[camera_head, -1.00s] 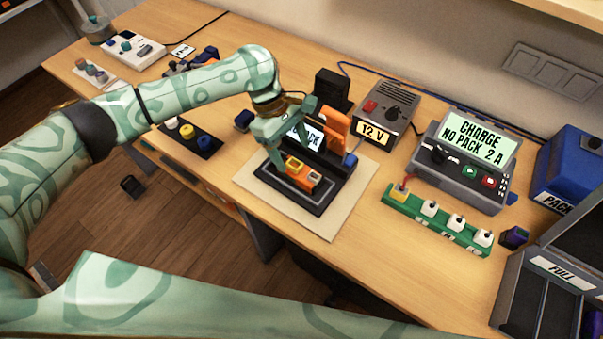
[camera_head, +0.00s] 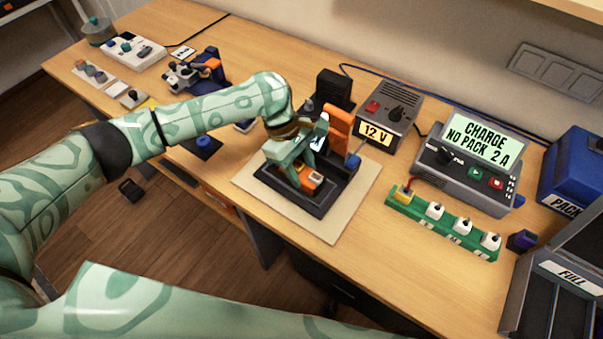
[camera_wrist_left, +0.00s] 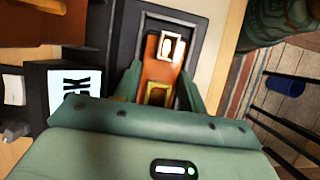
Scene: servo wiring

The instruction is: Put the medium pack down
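An orange block (camera_head: 313,182) with a white connector and a yellow connector lies in the black tray (camera_head: 297,207) of a stand on a pale mat. In the left wrist view the block (camera_wrist_left: 160,72) sits between my fingers. I cannot tell from its size or markings whether it is the medium pack. My left gripper (camera_head: 297,178) is down at the tray, one finger on each side of the block. It also shows in the wrist view (camera_wrist_left: 158,90). Whether the fingers press on the block cannot be told. My right gripper is out of view.
An upright orange part (camera_head: 338,128) stands behind the gripper. To the right are the 12 V supply (camera_head: 389,116), the charger (camera_head: 463,170), a green connector strip (camera_head: 438,224), a small purple block (camera_head: 521,241) and the rack marked FULL (camera_head: 570,279). Bare table lies in front of the strip.

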